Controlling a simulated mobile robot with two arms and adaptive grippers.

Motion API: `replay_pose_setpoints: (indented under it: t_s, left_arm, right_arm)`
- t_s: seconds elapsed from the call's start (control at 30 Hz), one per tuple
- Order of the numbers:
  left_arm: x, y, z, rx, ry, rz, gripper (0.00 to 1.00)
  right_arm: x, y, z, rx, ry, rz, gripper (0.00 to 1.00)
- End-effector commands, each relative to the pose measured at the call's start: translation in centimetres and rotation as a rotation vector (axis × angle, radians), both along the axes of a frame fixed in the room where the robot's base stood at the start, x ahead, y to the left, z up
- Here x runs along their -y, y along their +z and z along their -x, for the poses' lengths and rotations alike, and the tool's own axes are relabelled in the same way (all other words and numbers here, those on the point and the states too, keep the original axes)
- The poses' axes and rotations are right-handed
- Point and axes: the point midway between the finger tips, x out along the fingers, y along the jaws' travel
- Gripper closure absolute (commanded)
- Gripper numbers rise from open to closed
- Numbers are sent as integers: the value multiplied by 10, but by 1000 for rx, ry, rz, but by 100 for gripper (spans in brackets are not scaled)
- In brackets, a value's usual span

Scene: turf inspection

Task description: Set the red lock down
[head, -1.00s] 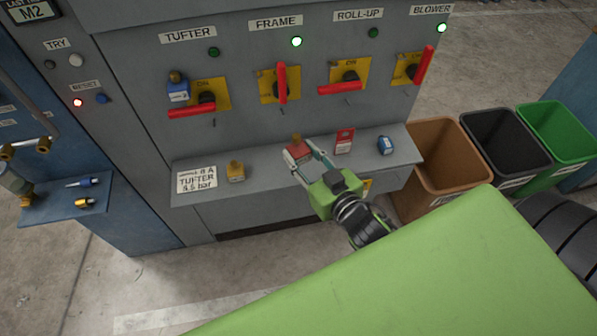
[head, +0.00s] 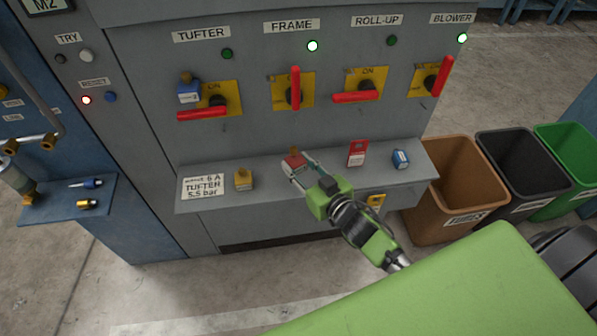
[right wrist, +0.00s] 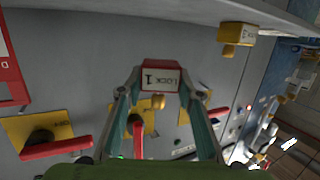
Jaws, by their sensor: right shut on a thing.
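The red lock (head: 294,163), with a white label and a brass-coloured part on top, is between the fingers of my right gripper (head: 300,168). My left gripper is not in view.
On the shelf are a yellow lock (head: 243,180), a white card (head: 203,187), a red tag (head: 357,154) and a blue lock (head: 401,159). Red-handled switches (head: 295,88) line the panel above. Brown, black and green bins (head: 455,190) stand at right.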

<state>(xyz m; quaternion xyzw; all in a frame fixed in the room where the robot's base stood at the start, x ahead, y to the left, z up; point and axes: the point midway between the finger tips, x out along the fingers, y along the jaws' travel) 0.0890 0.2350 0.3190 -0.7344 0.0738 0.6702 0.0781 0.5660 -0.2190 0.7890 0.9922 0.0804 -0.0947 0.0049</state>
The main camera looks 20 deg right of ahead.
Motion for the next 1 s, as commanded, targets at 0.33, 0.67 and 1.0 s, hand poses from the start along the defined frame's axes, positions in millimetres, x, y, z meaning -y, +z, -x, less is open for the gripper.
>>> replay_pose_setpoints:
  t_s: [0.33, 0.67, 1.0]
  left_arm:
    - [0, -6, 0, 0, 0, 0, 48]
    - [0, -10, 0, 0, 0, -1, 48]
    - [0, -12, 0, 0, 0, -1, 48]
  right_arm:
    - [8, -27, -23, 4, 0, -1, 88]
    - [9, -59, -25, 5, 1, -2, 88]
    - [9, -64, -24, 2, 1, -1, 64]
